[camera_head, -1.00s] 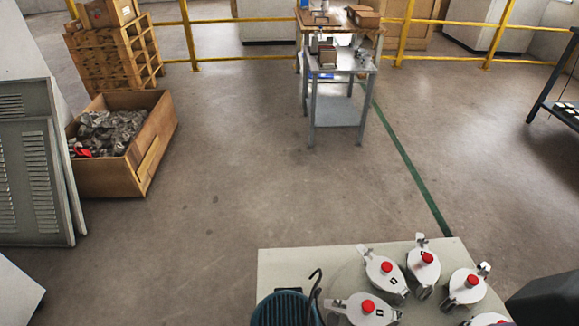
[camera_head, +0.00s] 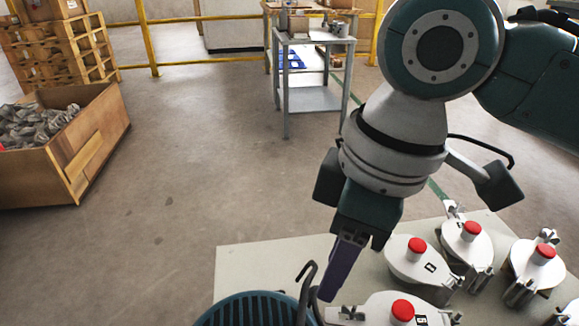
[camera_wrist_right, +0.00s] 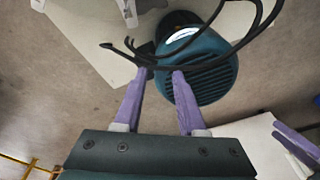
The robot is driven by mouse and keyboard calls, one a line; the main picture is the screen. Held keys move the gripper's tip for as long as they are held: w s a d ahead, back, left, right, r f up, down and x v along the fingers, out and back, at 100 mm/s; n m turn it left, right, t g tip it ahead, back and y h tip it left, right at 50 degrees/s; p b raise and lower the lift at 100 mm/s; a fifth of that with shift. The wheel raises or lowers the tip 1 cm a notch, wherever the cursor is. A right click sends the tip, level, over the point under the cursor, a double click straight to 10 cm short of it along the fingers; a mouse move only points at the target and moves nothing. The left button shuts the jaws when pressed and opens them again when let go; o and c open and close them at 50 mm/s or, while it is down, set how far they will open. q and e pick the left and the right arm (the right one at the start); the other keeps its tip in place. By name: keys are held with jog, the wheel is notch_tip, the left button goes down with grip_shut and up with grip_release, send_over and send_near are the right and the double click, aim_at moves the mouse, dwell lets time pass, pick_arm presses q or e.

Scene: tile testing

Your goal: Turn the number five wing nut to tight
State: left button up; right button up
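White, round-bodied fixtures with red knobs stand on the pale table (camera_head: 250,262) at the lower right of the head view. My right gripper (camera_head: 330,294) points down above the table, just left of the fixtures. In the right wrist view its purple fingers (camera_wrist_right: 160,72) are apart with nothing between them. Purple finger-like parts (camera_wrist_right: 297,145) at that view's right edge look like my left gripper; their opening is unclear.
A teal ribbed object (camera_head: 255,310) with dark hooked rods (camera_head: 308,280) stands close to the right gripper. It also shows beyond the fingertips in the wrist view (camera_wrist_right: 210,80). A wooden crate (camera_head: 95,150) and a grey cart (camera_head: 312,100) stand on the floor behind.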

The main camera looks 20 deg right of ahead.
jog(key=h+b, duration=0.1)
jog(key=b, duration=0.9)
send_over(349, 307)
jog(key=a, duration=0.1)
notch_tip(349, 307, down, 10)
jog(key=shift+m+g+h, duration=0.3)
jog(key=shift+m+g, duration=0.1)
jog(key=shift+g, duration=0.1)
jog(key=f+b, duration=0.5)
jog(key=f, duration=0.2)
jog(key=d+f+b, duration=0.1)
jog(key=f+b, duration=0.2)
jog(key=shift+f+b, duration=0.3)
jog(key=shift+b, duration=0.05)
pick_arm(q)
notch_tip(349, 307, down, 22)
jog(key=shift+d, duration=0.15)
pick_arm(e)
jog(key=shift+r, duration=0.1)
jog(key=shift+c, duration=0.2)
grip_shut()
